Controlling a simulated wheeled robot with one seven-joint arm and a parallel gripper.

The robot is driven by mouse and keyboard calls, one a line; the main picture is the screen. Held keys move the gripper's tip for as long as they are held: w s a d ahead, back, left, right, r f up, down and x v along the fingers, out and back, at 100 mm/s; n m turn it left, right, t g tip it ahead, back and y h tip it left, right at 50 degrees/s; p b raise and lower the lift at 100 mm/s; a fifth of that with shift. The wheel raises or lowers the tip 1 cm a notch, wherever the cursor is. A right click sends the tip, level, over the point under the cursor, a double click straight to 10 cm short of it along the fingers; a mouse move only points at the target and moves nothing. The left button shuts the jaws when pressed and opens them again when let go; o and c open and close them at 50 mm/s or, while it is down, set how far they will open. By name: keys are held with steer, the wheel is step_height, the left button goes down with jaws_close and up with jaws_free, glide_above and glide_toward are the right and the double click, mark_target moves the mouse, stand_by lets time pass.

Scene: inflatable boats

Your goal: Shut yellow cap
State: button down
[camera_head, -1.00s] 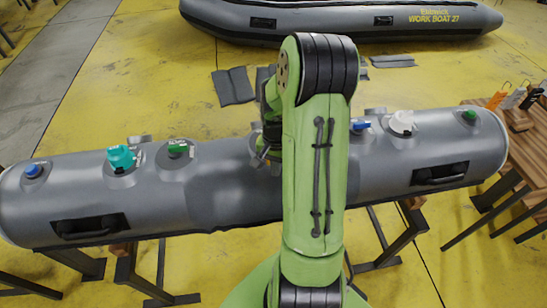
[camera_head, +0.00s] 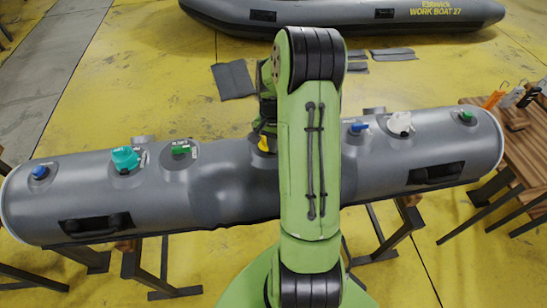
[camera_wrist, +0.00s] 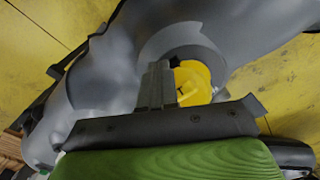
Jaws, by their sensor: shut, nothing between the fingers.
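The yellow cap (camera_head: 264,143) sits on the middle of the grey boat tube (camera_head: 225,165), partly hidden by my arm. In the wrist view the yellow cap (camera_wrist: 194,80) is at the round valve patch, just right of the fingers. I cannot tell whether it is seated or tilted. My gripper (camera_wrist: 157,75) is shut, with nothing between its fingers, and overlaps the left side of the cap. Whether they touch is unclear. In the head view my gripper (camera_head: 264,127) is just above the cap, partly behind my arm.
Along the tube are blue (camera_head: 39,172), teal (camera_head: 125,157), green (camera_head: 180,150), blue (camera_head: 359,128), white (camera_head: 400,122) and green (camera_head: 466,116) caps. A wooden table (camera_head: 515,140) with hanging tools is at right. A work boat (camera_head: 350,15) lies behind.

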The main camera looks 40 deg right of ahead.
steer(key=shift+w+d+r+p, duration=0.25)
steer(key=shift+w+d+p, duration=0.2)
steer(key=shift+w, duration=0.3)
steer(key=shift+w+d+r+p, duration=0.25)
steer(key=shift+w+d+p, duration=0.1)
steer(key=shift+w+d, duration=0.3)
steer(key=shift+w+d+f, duration=0.2)
steer(key=shift+w+d, duration=0.1)
steer(key=shift+w, duration=0.25)
steer(key=shift+w+d+f, duration=0.2)
steer(key=shift+w+d, duration=0.1)
steer(key=shift+w, duration=0.25)
steer(key=r+p, duration=0.1)
steer(key=r, duration=0.1)
steer(key=w+r+p, duration=0.1)
steer(key=r+p, duration=0.1)
steer(key=d+r+p, duration=0.1)
steer(key=r, duration=0.1)
steer(key=shift+w+r, duration=0.1)
steer(key=shift+w, duration=0.05)
steer(key=shift+a+r+p, duration=0.1)
steer(key=shift+r+p, duration=0.2)
steer(key=shift+p, duration=0.15)
steer(key=shift+a+f, duration=0.1)
steer(key=shift+f, duration=0.05)
